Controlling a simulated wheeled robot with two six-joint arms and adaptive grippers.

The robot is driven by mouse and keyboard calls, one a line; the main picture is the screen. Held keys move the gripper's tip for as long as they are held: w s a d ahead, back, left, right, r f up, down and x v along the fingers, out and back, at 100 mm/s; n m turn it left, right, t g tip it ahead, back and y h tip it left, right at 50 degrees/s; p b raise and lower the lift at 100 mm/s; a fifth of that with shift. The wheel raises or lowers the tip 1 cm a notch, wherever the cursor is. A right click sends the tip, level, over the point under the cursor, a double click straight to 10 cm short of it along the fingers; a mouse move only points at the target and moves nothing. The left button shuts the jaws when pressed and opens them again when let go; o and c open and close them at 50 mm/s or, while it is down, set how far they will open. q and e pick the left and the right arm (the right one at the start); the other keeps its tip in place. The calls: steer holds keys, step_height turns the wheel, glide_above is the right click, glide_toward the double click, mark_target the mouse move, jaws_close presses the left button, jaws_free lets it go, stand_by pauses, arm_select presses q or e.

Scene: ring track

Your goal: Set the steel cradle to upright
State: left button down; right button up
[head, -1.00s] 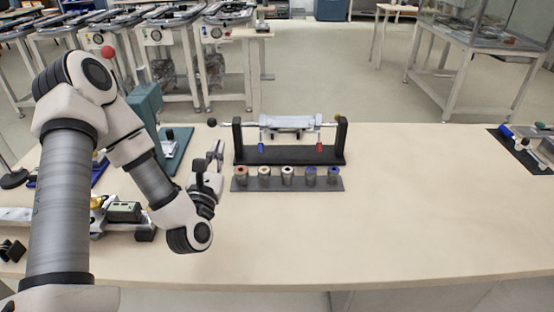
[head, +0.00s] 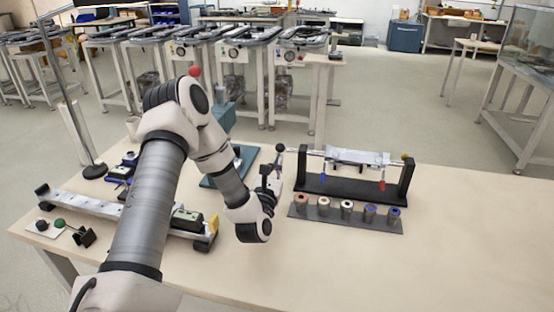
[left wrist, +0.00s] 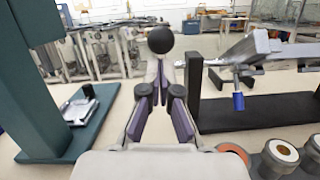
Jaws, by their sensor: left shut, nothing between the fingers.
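The steel cradle (head: 358,157) is a silver trough on a rod between the two posts of a black stand (head: 350,190). A blue-tipped and a red-tipped peg hang below it. I cannot tell its exact roll. A black ball knob (head: 279,147) sits at the left end, outside the left post. My left gripper (head: 272,168) is shut and empty, just left of the stand, by the knob. In the left wrist view, the fingertips (left wrist: 160,72) meet just below the knob (left wrist: 160,40); I cannot tell whether they touch it. Part of the cradle (left wrist: 250,48) shows at right there.
A dark strip with several coloured-top cylinders (head: 347,212) lies in front of the stand. A teal stand (head: 224,115) on its base is left of the gripper. A white rail (head: 120,212) lies further left. The table's right front is clear.

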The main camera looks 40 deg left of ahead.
arm_select(q)
steer(key=shift+w+a+r+g+p, duration=0.1)
steer(key=shift+a+r+g+p, duration=0.05)
steer(key=shift+r+g+p, duration=0.35)
stand_by(0.6)
